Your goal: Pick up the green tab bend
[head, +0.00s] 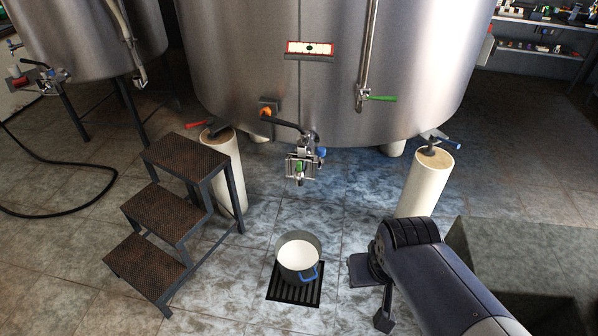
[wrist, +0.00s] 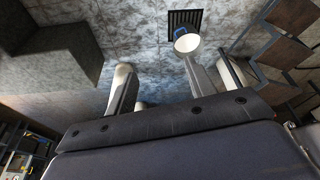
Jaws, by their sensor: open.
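A green tab (head: 380,98) sticks out to the right from a small steel fitting at the lower end of the vertical pipe on the big tank's front. A second, smaller green piece (head: 299,166) sits in the steel outlet fitting below the tank, beside a blue piece. I cannot tell for sure which green part belongs to the bend. My gripper (head: 370,294) is open at the lower right, low in front of the tank and well away from both. Its spread fingers show in the wrist view (wrist: 160,86) with nothing between them; no green part is visible there.
A white bucket (head: 298,255) with a blue handle stands on a floor drain (head: 293,291). Steps (head: 165,213) stand left. A red-handled part (head: 197,125) and a blue-handled part (head: 445,139) top the white pillars. A grey block (head: 530,260) is right.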

